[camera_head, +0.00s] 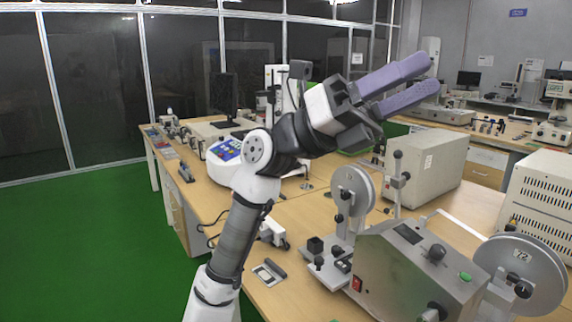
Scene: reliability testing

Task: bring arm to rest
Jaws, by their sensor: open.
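My gripper (424,78) is raised above the bench in the middle of the head view. Its two purple fingers point up and to the right, with a gap between them, and nothing is held. My arm rises from the bottom of the picture, bends at a white and grey joint, and reaches to the right. The gripper is clear of the equipment below it. The arm hides part of the bench and the white instrument (222,165) with a blue panel behind it.
A wooden bench (285,297) carries a grey machine with wheels (400,275), a beige box (428,165) and a vented cabinet (540,200). A black monitor (222,93) stands farther back. Green floor (90,240) is open at left, beside glass partitions.

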